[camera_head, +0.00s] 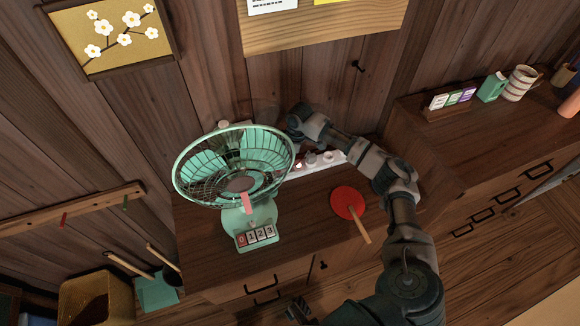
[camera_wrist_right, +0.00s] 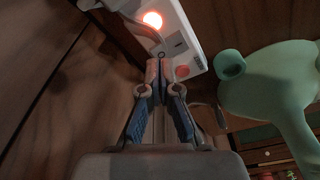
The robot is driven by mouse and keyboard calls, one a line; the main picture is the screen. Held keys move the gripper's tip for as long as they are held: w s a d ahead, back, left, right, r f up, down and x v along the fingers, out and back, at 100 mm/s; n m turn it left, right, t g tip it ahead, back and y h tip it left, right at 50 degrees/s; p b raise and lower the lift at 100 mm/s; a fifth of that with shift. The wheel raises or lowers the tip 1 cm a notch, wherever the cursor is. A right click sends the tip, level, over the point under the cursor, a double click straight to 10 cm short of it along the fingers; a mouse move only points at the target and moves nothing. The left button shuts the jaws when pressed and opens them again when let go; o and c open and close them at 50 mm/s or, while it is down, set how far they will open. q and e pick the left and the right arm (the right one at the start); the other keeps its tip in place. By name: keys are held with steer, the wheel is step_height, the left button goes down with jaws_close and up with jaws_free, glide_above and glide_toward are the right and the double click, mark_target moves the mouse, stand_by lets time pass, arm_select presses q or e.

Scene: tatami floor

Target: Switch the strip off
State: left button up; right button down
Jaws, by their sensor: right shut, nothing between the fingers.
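The white power strip (camera_head: 330,160) lies on the cabinet top by the wall, partly hidden behind the fan and my right arm. In the right wrist view the strip (camera_wrist_right: 188,42) shows a bright orange glowing light (camera_wrist_right: 152,19) and a duller red-orange round spot (camera_wrist_right: 182,71). My right gripper (camera_wrist_right: 158,66) is shut and empty, its fingertips at the strip's edge between these two; I cannot tell whether they touch. In the head view its fingers are hidden near the fan. A dark part at the bottom edge may be my left gripper (camera_head: 299,310); its jaws are unclear.
A green fan (camera_head: 262,215) stands left of the strip; its pale green body (camera_wrist_right: 270,85) fills the right of the wrist view. A red paddle (camera_head: 348,202) lies on the cabinet top in front.

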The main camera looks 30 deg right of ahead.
arm_select(q)
steer(key=shift+f, duration=0.2)
arm_select(e)
steer(key=shift+f, duration=1)
steer(key=shift+r+p, duration=0.7)
steer(key=shift+r, duration=0.2)
steer(key=shift+r+p, duration=0.9)
steer(key=shift+p, duration=0.05)
steer(key=shift+r+p, duration=0.8)
steer(key=shift+p, duration=0.05)
steer(key=shift+r+p, duration=0.55)
arm_select(q)
steer(key=s+f, duration=0.3)
steer(key=f, duration=0.5)
steer(key=s+f, duration=0.2)
steer(key=f, duration=0.7)
steer(key=shift+s+a+g+p, duration=0.35)
steer(key=shift+s+g+p, duration=0.05)
steer(key=shift+p, duration=0.05)
arm_select(e)
steer(key=shift+r, duration=0.4)
